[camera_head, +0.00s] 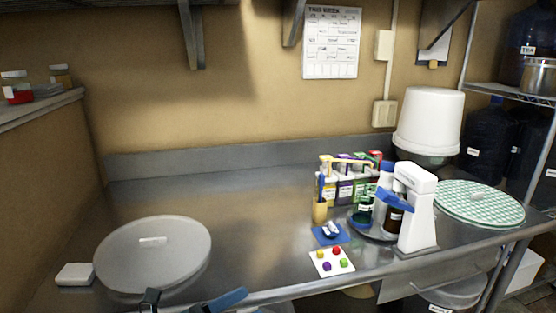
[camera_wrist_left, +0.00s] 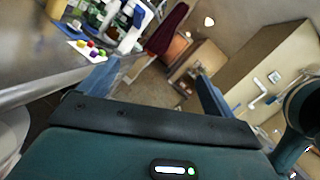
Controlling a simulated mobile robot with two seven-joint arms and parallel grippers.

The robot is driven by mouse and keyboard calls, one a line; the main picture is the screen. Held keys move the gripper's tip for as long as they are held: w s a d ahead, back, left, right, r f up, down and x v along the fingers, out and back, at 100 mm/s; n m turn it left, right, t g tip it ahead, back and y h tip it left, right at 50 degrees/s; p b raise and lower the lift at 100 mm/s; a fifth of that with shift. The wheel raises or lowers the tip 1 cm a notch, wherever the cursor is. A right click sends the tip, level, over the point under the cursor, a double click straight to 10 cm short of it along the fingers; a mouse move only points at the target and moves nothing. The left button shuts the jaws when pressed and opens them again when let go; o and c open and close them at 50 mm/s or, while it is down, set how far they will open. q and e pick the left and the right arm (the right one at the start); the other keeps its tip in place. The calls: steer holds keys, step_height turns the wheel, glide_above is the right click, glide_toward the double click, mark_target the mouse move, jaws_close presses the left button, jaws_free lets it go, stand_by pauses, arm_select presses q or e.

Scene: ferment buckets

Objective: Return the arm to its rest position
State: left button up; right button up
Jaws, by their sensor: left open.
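My left gripper (camera_head: 190,301) shows at the bottom edge of the head view, with a blue finger and a dark part beside it, in front of the steel counter's near edge. In the left wrist view my left gripper (camera_wrist_left: 160,92) is open, its two blue fingers spread wide. Nothing is between the fingers; floor and a far room show past them. The rest of my left arm is mostly out of the head view. My right gripper is in neither view.
On the steel counter (camera_head: 250,215) are a round lid (camera_head: 152,252), a white block (camera_head: 75,274), a card with coloured cubes (camera_head: 332,262), bottles, a white dispenser (camera_head: 417,208) and a checked round mat (camera_head: 478,203). The counter's middle is clear.

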arm_select(q)
steer(key=s+a+f+n+t+y, duration=0.2)
steer(key=a+f+n+t+y, duration=0.3)
steer(key=n, duration=0.9)
steer(key=s+a+f+n+t+y, duration=0.15)
steer(key=f+n+y, duration=0.6)
steer(key=n, duration=0.75)
steer(key=s+a+f+n+g+y, duration=0.1)
steer(key=s+f+n+g+y, duration=0.1)
steer(key=s+f+n+g, duration=0.3)
steer(key=s+f+n, duration=0.4)
steer(key=f+n, duration=0.2)
steer(key=shift+s+a, duration=0.2)
steer(key=shift+s, duration=0.05)
